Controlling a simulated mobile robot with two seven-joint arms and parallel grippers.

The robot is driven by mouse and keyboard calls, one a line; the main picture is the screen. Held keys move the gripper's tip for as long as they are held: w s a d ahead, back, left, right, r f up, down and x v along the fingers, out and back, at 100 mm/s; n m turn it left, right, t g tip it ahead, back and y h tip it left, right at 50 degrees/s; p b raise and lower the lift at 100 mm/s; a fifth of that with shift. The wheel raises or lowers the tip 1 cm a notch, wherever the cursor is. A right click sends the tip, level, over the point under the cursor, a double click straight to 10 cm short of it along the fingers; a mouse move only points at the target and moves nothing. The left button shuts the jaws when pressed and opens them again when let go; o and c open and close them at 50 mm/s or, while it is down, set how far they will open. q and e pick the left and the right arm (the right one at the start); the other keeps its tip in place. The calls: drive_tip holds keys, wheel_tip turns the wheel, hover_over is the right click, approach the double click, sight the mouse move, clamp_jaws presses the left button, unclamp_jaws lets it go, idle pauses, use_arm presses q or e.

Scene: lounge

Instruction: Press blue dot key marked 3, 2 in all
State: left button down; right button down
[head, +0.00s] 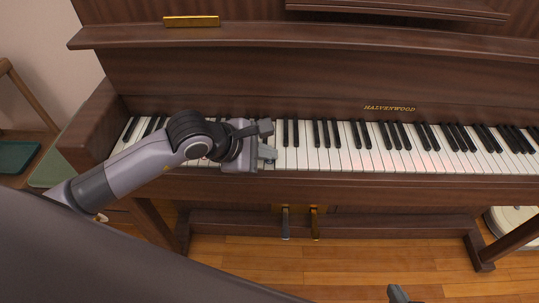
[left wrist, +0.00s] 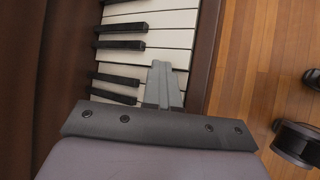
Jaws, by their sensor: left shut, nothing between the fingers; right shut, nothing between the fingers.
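The piano keyboard (head: 345,160) runs across the head view, with white and black keys. No blue dot or number 3 can be made out on any key in either view. My left gripper (head: 270,155) is over the white keys left of the keyboard's middle, shut and empty. In the left wrist view its closed fingers (left wrist: 160,72) lie over the front part of the white keys (left wrist: 172,38), beside the black keys. Whether the tips touch a key cannot be told. My left arm hides some keys. My right gripper (head: 397,293) barely shows at the bottom edge, shut and away from the keys.
The brown upright piano (head: 240,75) has a wooden ledge below the keys and two pedals (head: 285,222) near the floor. A gold plate (head: 191,21) sits on its upper left. A wooden shelf with a green tray (head: 16,157) stands at the left. Wooden floor (head: 350,262) lies in front.

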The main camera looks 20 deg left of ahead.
sight(266, 162)
use_arm(q)
drive_tip(key=shift+r+p, duration=0.35)
drive_tip(key=shift+p, duration=0.15)
drive_tip(key=shift+r, duration=0.4)
drive_tip(key=shift+r+p, duration=1.65)
drive_tip(key=shift+r, duration=0.9)
idle(0.4)
